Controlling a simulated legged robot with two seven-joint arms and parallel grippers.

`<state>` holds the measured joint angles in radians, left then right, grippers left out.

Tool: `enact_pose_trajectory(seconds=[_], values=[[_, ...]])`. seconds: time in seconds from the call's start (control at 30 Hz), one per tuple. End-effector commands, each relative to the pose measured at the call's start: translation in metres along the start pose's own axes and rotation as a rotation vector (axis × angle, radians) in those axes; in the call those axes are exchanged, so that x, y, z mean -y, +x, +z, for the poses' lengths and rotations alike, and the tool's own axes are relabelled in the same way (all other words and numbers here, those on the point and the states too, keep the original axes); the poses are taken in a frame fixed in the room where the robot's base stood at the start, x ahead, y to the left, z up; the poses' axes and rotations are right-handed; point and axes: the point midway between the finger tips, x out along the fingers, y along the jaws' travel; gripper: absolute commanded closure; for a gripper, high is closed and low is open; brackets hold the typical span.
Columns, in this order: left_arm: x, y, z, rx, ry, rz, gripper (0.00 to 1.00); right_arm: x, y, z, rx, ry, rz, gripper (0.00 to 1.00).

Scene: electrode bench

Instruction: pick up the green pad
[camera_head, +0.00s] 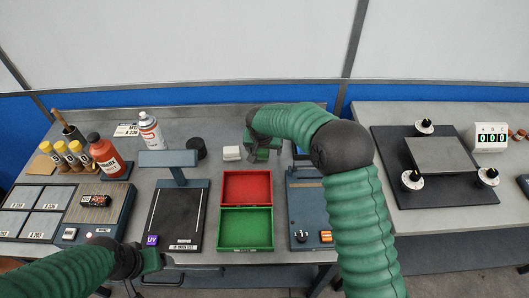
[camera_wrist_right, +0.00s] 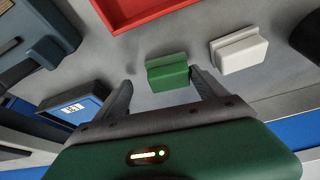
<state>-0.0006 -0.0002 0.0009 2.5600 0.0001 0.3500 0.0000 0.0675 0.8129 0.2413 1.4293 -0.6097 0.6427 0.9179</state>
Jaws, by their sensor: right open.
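The green pad (camera_wrist_right: 167,72) is a small block with a raised upper ridge, standing on the grey bench. In the right wrist view it lies just ahead of and between the spread fingertips of my right gripper (camera_wrist_right: 160,80). Both fingers look apart from it. In the head view my right gripper (camera_head: 264,146) is low over the bench behind the red bin, and the arm and gripper largely hide the pad. My left gripper (camera_head: 148,261) is at the bench's front edge, far from the pad; its fingers are not clear.
A white pad (camera_wrist_right: 238,52) stands beside the green one. The red bin (camera_head: 247,174) and green bin (camera_head: 245,245) lie in front. A black round object (camera_head: 196,148) and a blue-grey stand (camera_head: 168,159) are to the left. A blue fixture (camera_head: 303,221) lies to the right.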

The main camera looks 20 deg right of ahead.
Motion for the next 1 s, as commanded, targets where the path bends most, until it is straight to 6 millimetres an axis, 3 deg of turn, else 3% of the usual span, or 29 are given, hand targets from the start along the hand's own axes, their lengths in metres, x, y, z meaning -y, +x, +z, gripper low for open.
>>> enact_pose_trajectory(seconds=[0.1, 0.3, 0.8, 1.0], values=[[0.0004, 0.0006, 0.0002, 0.000, -0.001, 0.000, 0.20, 0.0038, 0.0107, 0.0009, -0.002, -0.004, 0.000, 0.18], [0.0006, 0.0006, 0.0002, 0.000, -0.002, -0.001, 0.20, 0.0007, 0.0122, -0.0001, -0.002, -0.002, -0.003, 0.18], [0.0004, 0.0006, 0.0002, 0.000, -0.001, 0.000, 0.20, 0.0004, 0.0126, 0.0004, 0.000, -0.002, -0.001, 0.84], [0.0005, 0.0006, 0.0002, 0.000, -0.001, 0.000, 0.20, 0.0004, 0.0125, 0.0002, 0.000, -0.002, -0.002, 0.85]])
